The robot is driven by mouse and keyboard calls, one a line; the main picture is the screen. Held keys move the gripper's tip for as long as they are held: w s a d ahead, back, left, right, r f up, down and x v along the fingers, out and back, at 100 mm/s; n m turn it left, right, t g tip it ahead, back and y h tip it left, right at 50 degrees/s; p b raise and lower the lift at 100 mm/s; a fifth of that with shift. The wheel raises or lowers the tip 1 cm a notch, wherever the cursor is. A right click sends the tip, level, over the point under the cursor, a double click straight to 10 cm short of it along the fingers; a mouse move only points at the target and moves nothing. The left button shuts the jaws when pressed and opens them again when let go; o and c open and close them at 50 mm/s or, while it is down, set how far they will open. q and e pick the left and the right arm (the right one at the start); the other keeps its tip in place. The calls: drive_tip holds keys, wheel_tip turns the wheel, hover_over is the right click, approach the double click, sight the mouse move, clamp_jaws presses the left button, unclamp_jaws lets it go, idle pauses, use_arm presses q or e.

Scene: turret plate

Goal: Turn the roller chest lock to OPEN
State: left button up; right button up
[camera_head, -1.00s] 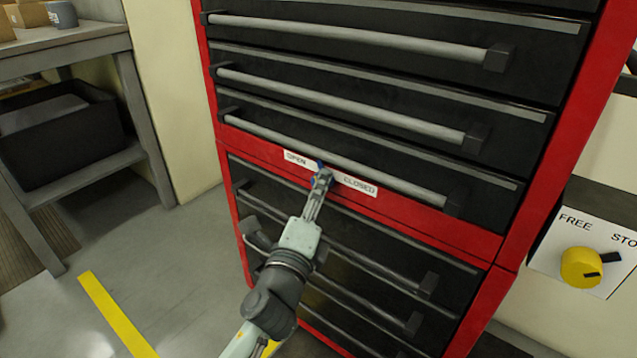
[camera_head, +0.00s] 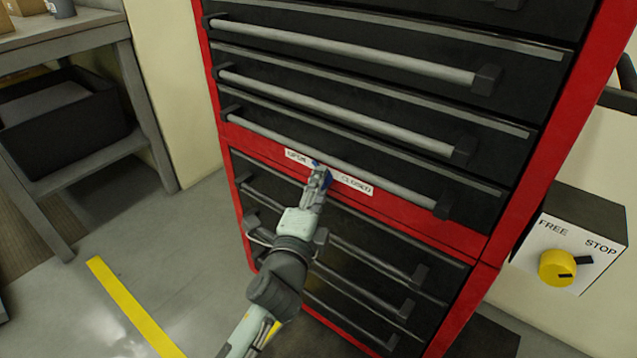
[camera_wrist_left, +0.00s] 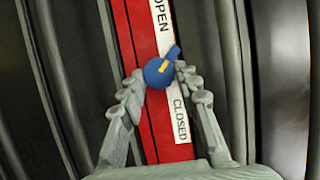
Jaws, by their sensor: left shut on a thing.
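The roller chest (camera_head: 478,240) is red with black drawers and grey bar handles. Its lock is a round blue knob (camera_wrist_left: 158,72) with a yellow mark and a short blue lever, on the red band between drawers. In the left wrist view the lever points up and right, between the OPEN label (camera_wrist_left: 160,18) and the CLOSED label (camera_wrist_left: 180,118). My left gripper (camera_head: 318,172) is shut on the knob, a fingertip on each side; in the wrist view its fingertips (camera_wrist_left: 160,78) flank it. In the head view the gripper hides most of the knob. My right gripper is not in view.
Long drawer handles (camera_head: 330,150) run just above the lock and more run below it. A yellow knob (camera_head: 556,268) on a FREE/STOP box is at the right. A grey bench (camera_head: 150,110) with a black bin (camera_head: 60,125) stands at the left. Floor between is clear.

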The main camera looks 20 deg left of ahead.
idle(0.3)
use_arm(q)
drive_tip(key=o, duration=1.2)
drive_tip(key=shift+c, duration=0.2)
drive_tip(key=shift+s, duration=0.15)
drive_tip(key=s, duration=1.1)
drive_tip(key=shift+s+d, duration=0.25)
drive_tip(key=shift+s, duration=0.15)
